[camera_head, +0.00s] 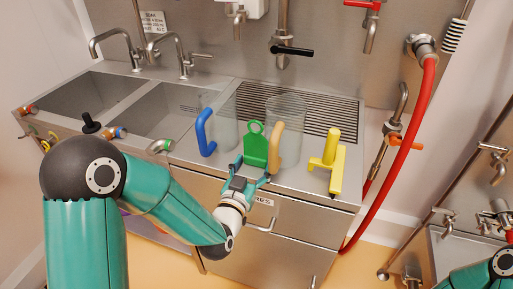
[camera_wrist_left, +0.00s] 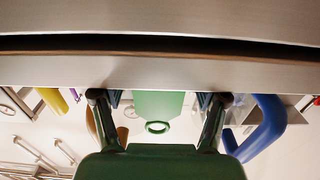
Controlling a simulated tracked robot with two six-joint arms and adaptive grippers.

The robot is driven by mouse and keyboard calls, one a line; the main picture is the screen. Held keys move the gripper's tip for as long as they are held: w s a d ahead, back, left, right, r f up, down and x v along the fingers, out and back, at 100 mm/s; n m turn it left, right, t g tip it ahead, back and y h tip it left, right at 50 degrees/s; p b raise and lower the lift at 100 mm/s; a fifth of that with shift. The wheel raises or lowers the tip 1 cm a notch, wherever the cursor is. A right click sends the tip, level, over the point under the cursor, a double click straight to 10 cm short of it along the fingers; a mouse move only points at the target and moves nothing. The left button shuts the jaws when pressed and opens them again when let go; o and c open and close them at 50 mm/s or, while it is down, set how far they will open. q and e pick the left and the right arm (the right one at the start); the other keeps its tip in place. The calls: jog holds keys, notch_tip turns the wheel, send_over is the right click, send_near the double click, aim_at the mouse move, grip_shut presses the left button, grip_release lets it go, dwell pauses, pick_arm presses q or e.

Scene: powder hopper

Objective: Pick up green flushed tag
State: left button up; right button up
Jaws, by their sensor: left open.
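The green tag (camera_head: 255,149) stands upright at the front of the counter, with a ring at its top. It also shows in the wrist view (camera_wrist_left: 158,104), where the picture is upside down and the ring points down. My left gripper (camera_head: 252,172) is open just in front of and below the tag. In the wrist view its two fingertips (camera_wrist_left: 159,100) lie on either side of the tag with gaps, and I see no contact. My right gripper is out of view; only part of my right arm shows at the lower right.
A blue handle (camera_head: 205,133) stands left of the tag and a tan handle (camera_head: 277,146) close on its right, by clear containers (camera_head: 287,105). A yellow piece (camera_head: 331,158) stands further right. The counter's front edge and drawers (camera_head: 272,238) lie close to my left gripper. Sinks (camera_head: 92,96) are left.

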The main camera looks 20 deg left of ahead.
pick_arm(q)
jog(key=c, duration=0.7)
jog(key=shift+c, duration=0.2)
jog(key=shift+s+r, duration=0.1)
